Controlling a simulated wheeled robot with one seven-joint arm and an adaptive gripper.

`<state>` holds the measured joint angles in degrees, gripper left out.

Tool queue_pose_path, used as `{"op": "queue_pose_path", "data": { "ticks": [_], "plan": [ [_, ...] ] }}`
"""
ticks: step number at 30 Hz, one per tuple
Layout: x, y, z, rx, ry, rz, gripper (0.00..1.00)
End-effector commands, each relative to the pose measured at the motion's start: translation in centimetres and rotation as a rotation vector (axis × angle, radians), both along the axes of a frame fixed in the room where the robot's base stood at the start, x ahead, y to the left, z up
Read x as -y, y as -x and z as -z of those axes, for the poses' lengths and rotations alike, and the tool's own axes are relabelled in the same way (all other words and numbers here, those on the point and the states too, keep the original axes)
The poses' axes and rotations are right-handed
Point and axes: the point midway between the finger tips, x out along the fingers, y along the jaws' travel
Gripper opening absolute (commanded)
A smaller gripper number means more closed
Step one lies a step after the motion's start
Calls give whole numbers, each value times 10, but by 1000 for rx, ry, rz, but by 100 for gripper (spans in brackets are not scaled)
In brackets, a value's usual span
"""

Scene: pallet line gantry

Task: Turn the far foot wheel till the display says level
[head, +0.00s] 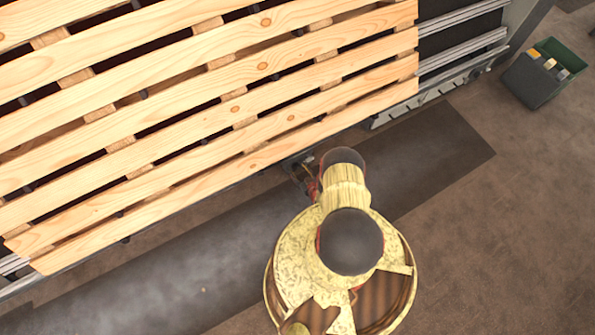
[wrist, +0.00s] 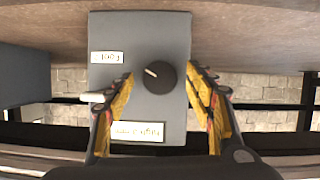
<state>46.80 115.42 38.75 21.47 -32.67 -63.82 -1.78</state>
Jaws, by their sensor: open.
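In the wrist view a grey panel (wrist: 140,40) carries a round black knob (wrist: 160,77) with a pale pointer line, the wheel. A small upside-down label (wrist: 107,57) seems to read "Foot". A white display (wrist: 138,131) shows upside-down text that seems to begin with "High"; the rest is too small to read surely. My gripper (wrist: 160,80) is open, with one yellow-padded finger on each side of the knob. I cannot tell whether either finger touches it. In the head view my arm hides the panel and most of the gripper.
A slatted wooden pallet (head: 262,66) lies on the conveyor at the upper left, close to my arm. A dark floor mat (head: 440,150) runs along the conveyor. A green bin (head: 545,72) with small items stands at the upper right. The floor at the right is clear.

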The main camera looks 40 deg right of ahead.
Motion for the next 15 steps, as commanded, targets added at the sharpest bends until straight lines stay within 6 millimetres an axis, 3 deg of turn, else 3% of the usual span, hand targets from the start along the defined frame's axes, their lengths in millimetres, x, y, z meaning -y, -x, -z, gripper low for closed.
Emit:
{"op": "queue_pose_path", "data": {
  "ticks": [12, 15],
  "plan": [
    [2, -9, 3, 1, 0, 0, 54],
    [2, -9, 3, 1, 0, 0, 48]
  ]
}}
